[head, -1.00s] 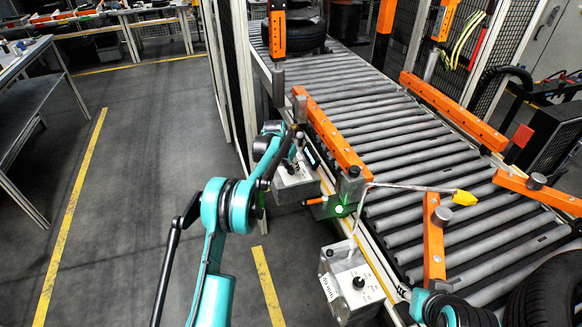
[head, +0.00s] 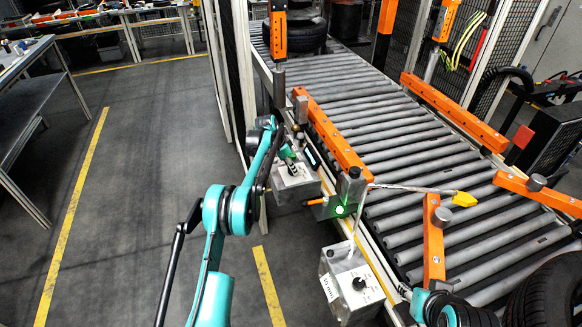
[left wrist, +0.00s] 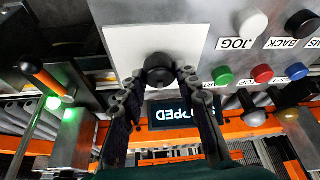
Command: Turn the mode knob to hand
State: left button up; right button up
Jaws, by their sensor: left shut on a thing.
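The black knob (left wrist: 160,70) sits on a white plate (left wrist: 125,45) on a grey control panel in the left wrist view. My left gripper (left wrist: 158,85) has one finger on each side of the knob and is shut on it. The knob's pointer and any mode markings cannot be read. In the head view my left gripper (head: 288,158) is at the upper control box (head: 297,188) beside the conveyor, partly covering its top. My right gripper is not in view.
The panel carries a white JOG button (left wrist: 253,22), plus green, red and blue buttons, and a display (left wrist: 185,113) partly reading "PPED". A second box (head: 340,292) with a black knob stands nearer. An orange rail (head: 335,140) borders the roller conveyor. Floor at left is clear.

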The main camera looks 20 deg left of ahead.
pick_arm(q)
jog(key=o, duration=1.2)
jog(key=shift+c, duration=0.2)
jog(key=v, duration=1.2)
